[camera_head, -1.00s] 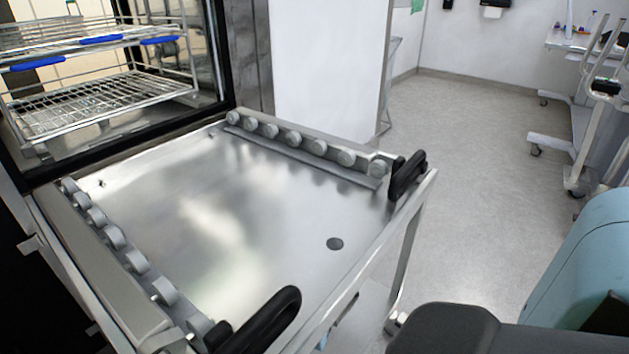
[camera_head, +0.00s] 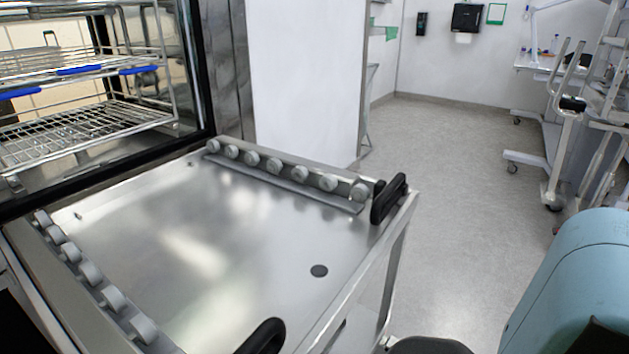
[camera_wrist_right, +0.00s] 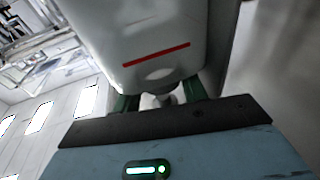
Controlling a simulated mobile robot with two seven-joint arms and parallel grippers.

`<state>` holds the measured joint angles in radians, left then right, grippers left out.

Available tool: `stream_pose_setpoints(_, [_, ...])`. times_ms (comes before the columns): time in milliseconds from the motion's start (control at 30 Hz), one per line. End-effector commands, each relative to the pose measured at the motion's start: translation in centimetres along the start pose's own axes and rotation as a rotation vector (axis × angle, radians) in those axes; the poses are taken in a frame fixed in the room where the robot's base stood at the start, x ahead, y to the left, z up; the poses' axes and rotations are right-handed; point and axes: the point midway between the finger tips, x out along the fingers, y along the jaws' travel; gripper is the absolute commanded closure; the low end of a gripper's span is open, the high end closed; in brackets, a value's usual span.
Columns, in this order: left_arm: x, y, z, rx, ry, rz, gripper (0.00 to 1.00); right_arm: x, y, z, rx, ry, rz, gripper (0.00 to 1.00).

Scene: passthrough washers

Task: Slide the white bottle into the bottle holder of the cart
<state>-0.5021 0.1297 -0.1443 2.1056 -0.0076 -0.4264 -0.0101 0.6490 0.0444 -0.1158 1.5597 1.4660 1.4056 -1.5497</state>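The white bottle (camera_wrist_right: 150,45) fills the upper middle of the right wrist view, with a red line across it. My right gripper (camera_wrist_right: 163,100) has its green fingers on either side of the bottle's narrow part and looks shut on it. In the head view the cart (camera_head: 215,255) has a flat steel top with rows of grey rollers along two sides and black handles. I cannot make out the bottle holder. The bottle and both grippers are out of the head view; only my light blue arm (camera_head: 575,285) shows at the right.
An open washer with wire racks (camera_head: 85,130) adjoins the cart's far left end. A white panel (camera_head: 305,80) stands behind the cart. The floor (camera_head: 455,190) right of the cart is clear, up to wheeled equipment (camera_head: 570,150) at the far right.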

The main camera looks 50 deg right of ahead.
Motion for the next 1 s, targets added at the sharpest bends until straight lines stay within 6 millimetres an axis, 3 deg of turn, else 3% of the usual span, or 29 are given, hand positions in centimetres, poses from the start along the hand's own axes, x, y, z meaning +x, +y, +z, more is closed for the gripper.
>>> stream_pose_setpoints(67, [-0.1,0.0,0.2,0.0,-0.004,0.0,0.64,0.0,0.0,0.0,0.0,0.0,0.0,0.81])
stream_pose_setpoints(100, [-0.1,0.0,0.3,0.0,-0.005,0.001,0.64,0.0,0.0,0.0,0.0,0.0,0.0,0.54])
stream_pose_setpoints(267, [-0.2,0.1,0.4,0.0,-0.008,0.001,0.64,0.0,0.0,0.0,0.0,0.0,-0.001,0.33])
stream_pose_setpoints(767, [0.0,0.0,-0.1,0.002,0.003,0.0,0.64,-0.3,-0.2,-0.1,0.003,-0.001,-0.008,0.32])
stream_pose_setpoints(1000, [-0.1,-0.1,-0.7,0.003,0.012,-0.001,0.64,-3.6,-0.2,0.0,0.003,-0.006,-0.007,0.32])
